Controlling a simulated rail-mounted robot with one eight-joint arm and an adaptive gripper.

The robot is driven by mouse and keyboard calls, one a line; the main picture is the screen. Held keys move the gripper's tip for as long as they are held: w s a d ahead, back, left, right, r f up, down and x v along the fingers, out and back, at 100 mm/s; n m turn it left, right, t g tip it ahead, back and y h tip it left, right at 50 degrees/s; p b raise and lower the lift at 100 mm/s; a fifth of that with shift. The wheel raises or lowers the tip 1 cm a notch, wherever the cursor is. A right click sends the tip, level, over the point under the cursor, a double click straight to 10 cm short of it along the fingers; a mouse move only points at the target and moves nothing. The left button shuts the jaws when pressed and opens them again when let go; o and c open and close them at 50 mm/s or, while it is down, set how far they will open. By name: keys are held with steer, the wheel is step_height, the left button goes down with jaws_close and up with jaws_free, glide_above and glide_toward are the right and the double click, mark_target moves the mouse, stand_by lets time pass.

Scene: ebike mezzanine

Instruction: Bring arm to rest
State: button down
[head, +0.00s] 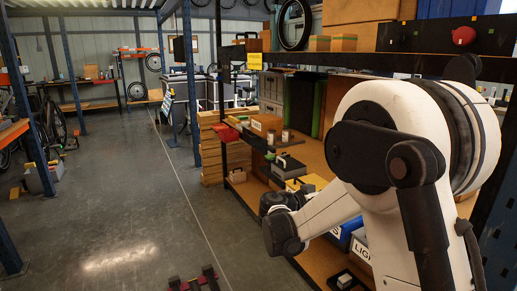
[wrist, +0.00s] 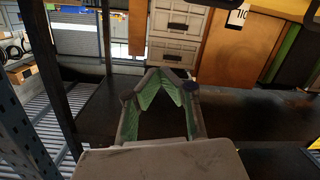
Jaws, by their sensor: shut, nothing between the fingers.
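My arm fills the right side of the head view, its white links in front of the shelving. My gripper (wrist: 166,78) shows in the wrist view with green-lined fingers that meet at the tips. It is shut with nothing between the fingers. In the head view its fingers are hidden; only the dark and white wrist end of the arm shows, close to the shelf front. In the wrist view the gripper is in front of a dark shelf surface, with grey drawers (wrist: 175,45) beyond the fingertips.
The shelving (head: 335,165) on the right holds boxes, a yellow case (head: 308,183) and several bins beside my arm. A dark upright post (wrist: 50,75) stands left of my gripper in the wrist view. The grey floor aisle (head: 125,205) is largely clear on the left.

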steer(key=s+d+r+n+g+y+p, duration=0.1)
steer(key=s+d+r+n+y, duration=0.2)
steer(key=s, duration=0.5)
steer(key=s+r+n+g+y+p, duration=0.15)
steer(key=s+r+y, duration=0.25)
steer(key=s, duration=0.4)
steer(key=s+a+n+y+p, duration=0.1)
steer(key=s+a+n+y, duration=0.1)
steer(key=s, duration=0.8)
steer(key=s+a+n+t+y+p, duration=0.1)
steer(key=s+a+y, duration=0.4)
steer(key=s, duration=0.6)
steer(key=shift+a+f+n+y+p, duration=0.3)
steer(key=shift+a+f+n+p, duration=0.1)
steer(key=shift+n+p, duration=0.35)
steer(key=shift+t, duration=0.25)
